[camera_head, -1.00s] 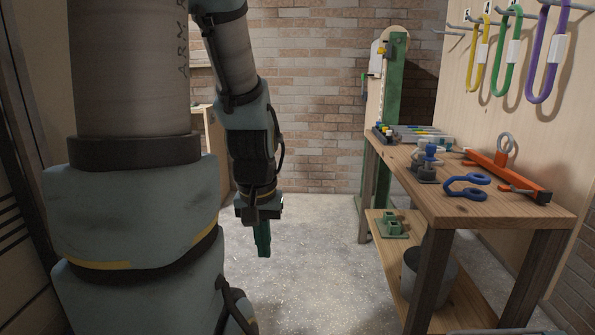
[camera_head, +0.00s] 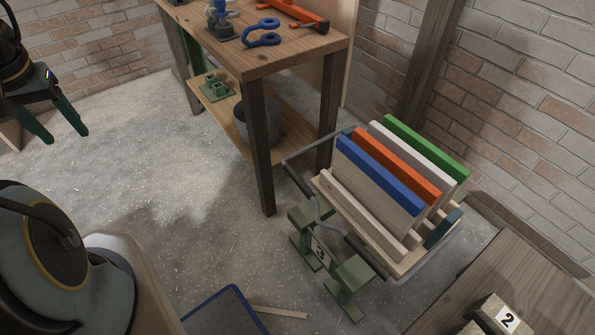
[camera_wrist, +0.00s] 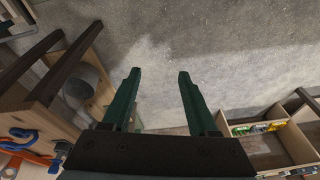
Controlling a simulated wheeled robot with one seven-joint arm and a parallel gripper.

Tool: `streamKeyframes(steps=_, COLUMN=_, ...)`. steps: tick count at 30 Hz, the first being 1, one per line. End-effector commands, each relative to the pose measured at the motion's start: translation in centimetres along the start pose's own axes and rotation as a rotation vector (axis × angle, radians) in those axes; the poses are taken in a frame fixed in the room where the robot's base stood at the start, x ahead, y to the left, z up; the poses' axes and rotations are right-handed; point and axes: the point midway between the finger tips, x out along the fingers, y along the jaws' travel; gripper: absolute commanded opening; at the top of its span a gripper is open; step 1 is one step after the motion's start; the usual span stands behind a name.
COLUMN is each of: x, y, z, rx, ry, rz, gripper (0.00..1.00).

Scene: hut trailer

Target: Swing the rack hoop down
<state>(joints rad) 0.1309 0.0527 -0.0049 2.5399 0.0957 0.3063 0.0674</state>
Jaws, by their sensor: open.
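The rack (camera_head: 330,190) stands low on the floor at centre right in the head view. It holds several upright boards with blue, orange, white and green edges. A thin grey tube hoop (camera_head: 434,268) runs around the rack, with dark sleeves on its near left side. The boards hide part of the hoop, and I cannot tell its exact tilt. My gripper (camera_head: 64,134) is at the far left of the head view, open and empty, well apart from the rack. In the wrist view its two green fingers (camera_wrist: 158,75) are spread over bare floor.
A wooden workbench (camera_head: 262,62) stands behind the rack, with a blue clamp (camera_head: 262,34) on top and a grey bucket (camera_head: 258,122) on its lower shelf. A wooden surface with a "2" block (camera_head: 505,320) is at lower right. The floor left of the rack is mostly clear.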

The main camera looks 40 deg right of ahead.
Motion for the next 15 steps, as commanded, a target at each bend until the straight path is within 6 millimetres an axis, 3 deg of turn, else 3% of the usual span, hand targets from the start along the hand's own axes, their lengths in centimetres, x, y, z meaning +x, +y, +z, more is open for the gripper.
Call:
streamKeyframes(steps=1, x=3.4, y=0.4, z=-0.7, rx=0.085, ry=0.041, rz=-0.010, gripper=0.61)
streamKeyframes(steps=3, x=6.0, y=0.9, z=-2.5, rx=0.230, ry=0.116, rz=-0.027, gripper=0.61)
streamKeyframes(steps=8, x=11.2, y=3.5, z=-6.7, rx=0.567, ry=0.296, rz=-0.053, gripper=0.61)
streamKeyframes(steps=15, x=17.9, y=10.8, z=-10.9, rx=1.061, ry=0.578, rz=-0.051, gripper=0.61)
